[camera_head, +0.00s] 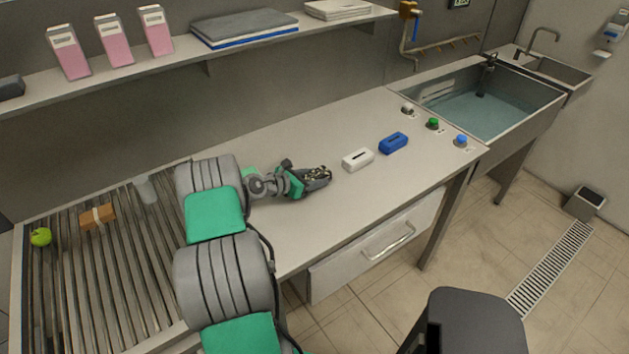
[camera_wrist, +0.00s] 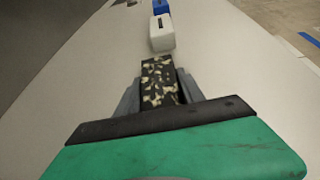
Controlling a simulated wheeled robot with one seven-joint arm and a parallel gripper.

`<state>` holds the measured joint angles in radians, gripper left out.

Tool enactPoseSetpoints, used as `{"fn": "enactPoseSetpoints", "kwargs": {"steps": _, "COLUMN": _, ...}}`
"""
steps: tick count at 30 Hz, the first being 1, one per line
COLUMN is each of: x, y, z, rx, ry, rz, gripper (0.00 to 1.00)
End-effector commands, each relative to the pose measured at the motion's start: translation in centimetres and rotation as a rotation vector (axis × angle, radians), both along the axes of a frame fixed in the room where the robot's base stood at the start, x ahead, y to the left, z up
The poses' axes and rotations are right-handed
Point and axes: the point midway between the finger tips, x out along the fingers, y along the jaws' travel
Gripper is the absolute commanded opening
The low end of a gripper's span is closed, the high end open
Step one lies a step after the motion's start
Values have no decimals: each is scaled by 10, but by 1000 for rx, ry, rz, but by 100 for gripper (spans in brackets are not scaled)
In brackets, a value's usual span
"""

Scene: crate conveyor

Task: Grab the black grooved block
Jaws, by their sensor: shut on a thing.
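A black block with cream speckles (camera_wrist: 158,75) is between the fingers of my gripper (camera_wrist: 160,92) in the wrist view. The gripper is shut on it, and the block's far end sticks out past the fingertips. I cannot make out a groove on it. In the camera_head view my gripper (camera_head: 312,179) is low over the counter, left of the white block, with the dark speckled block (camera_head: 319,174) at its tip. I cannot tell whether the block touches the counter.
A white slotted block (camera_head: 357,160) and a blue slotted block (camera_head: 393,143) lie beyond my gripper on the counter (camera_head: 300,245). Several buttons (camera_head: 433,124) stand near the sink (camera_head: 490,100). A roller conveyor (camera_head: 110,270) at left carries a green apple (camera_head: 40,237) and a brown box (camera_head: 97,217).

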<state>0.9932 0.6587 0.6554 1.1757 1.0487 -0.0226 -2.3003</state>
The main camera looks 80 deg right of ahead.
Motion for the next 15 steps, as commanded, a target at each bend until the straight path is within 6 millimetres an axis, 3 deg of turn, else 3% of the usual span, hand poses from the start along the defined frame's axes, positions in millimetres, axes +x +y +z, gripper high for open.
{"fn": "enactPoseSetpoints", "kwargs": {"steps": 13, "x": 0, "y": 0, "z": 0, "rx": -1, "ry": -1, "rz": 1, "gripper": 1}}
{"fn": "enactPoseSetpoints", "kwargs": {"steps": 15, "x": 0, "y": 0, "z": 0, "rx": -1, "ry": -1, "rz": 1, "gripper": 0}}
